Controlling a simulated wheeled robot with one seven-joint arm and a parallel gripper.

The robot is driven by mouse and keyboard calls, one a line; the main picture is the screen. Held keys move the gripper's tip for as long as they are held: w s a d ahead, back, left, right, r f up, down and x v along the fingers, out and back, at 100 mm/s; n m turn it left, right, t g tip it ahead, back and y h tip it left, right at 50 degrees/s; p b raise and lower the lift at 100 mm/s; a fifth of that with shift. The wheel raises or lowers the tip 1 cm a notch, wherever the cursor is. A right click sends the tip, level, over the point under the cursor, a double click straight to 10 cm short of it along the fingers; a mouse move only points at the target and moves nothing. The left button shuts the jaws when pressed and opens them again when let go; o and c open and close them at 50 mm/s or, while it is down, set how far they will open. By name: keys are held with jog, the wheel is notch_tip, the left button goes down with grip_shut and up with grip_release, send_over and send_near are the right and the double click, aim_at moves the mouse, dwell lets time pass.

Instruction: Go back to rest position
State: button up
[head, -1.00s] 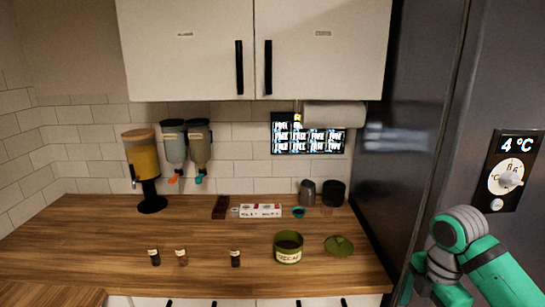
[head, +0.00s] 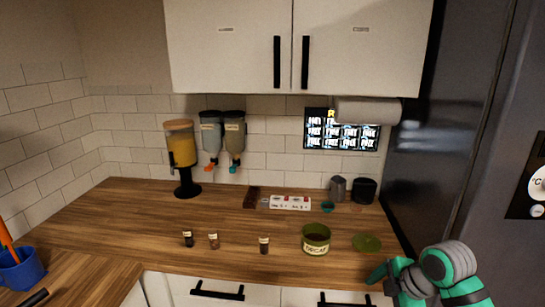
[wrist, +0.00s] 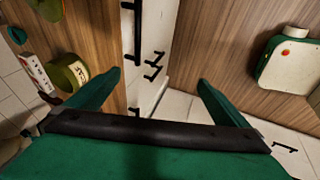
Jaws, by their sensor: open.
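My gripper shows in the wrist view (wrist: 150,95) with its two green fingers spread wide and nothing between them. Beyond the fingers are the edge of the wooden counter and white drawer fronts with black handles. In the head view my green and grey arm is at the lower right, in front of the fridge and by the counter's right end.
The wooden counter (head: 110,225) holds an open green canister (head: 316,240), its lid (head: 367,243), several small jars and a juice dispenser (head: 181,160). The dark fridge (head: 450,130) is at right.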

jog(key=w+a+f+m+t+y, duration=0.25)
jog(key=w+a, duration=0.25)
jog(key=a, duration=0.6)
jog(key=w+a+f+m+t+y, duration=0.1)
jog(key=w+a+t+y, duration=0.3)
jog(key=a, duration=0.6)
jog(key=s+a+f+m+t+h, duration=0.25)
jog(key=a+f+m+t, duration=0.2)
jog(key=a+m, duration=0.5)
jog(key=s+a+f+m+h, duration=0.1)
jog(key=s+f+m+h, duration=0.1)
jog(key=s+f, duration=0.35)
jog(key=s+a+f+m+h, duration=0.1)
jog(key=s+f+m+h, duration=0.1)
jog(key=s, duration=0.7)
jog(key=s+a+f+m+h, duration=0.15)
jog(key=s+f, duration=0.25)
jog(key=s, duration=0.4)
jog(key=s+d+r+n, duration=0.1)
jog(key=s+d+r, duration=0.1)
jog(key=s, duration=0.8)
jog(key=s+d+r+n, duration=0.1)
jog(key=s+d+r, duration=0.1)
jog(key=s, duration=0.8)
jog(key=shift+d+h, duration=0.45)
jog(key=shift+d, duration=0.45)
jog(key=shift+s, duration=0.15)
